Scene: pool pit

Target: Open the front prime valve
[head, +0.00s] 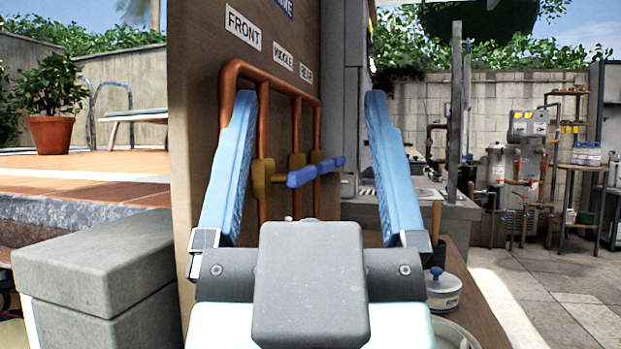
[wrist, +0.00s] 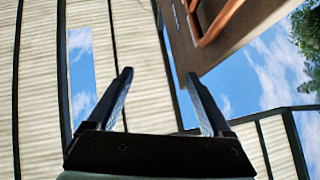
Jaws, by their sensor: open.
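A brown panel (head: 200,130) carries copper pipes with brass valves under the labels FRONT, MIDDLE and one partly legible. The front valve's brass body (head: 262,178) is on the nearest pipe, under the FRONT label (head: 242,27). A blue handle (head: 301,177) sticks out to the right beside it, with more blue handles behind, partly overlapping. My gripper (head: 310,95) is open and empty, its blue fingers spread on both sides of the valves in the head view. I cannot tell its distance from them. In the wrist view my gripper (wrist: 158,75) points upward, and no valve shows there.
A grey box (head: 95,270) stands at lower left. A lidded pot (head: 440,290) sits on a wooden surface at right of my gripper. A counter (head: 420,200) stands behind. Open paving lies at far right. The wrist view shows roof slats (wrist: 90,70) and sky.

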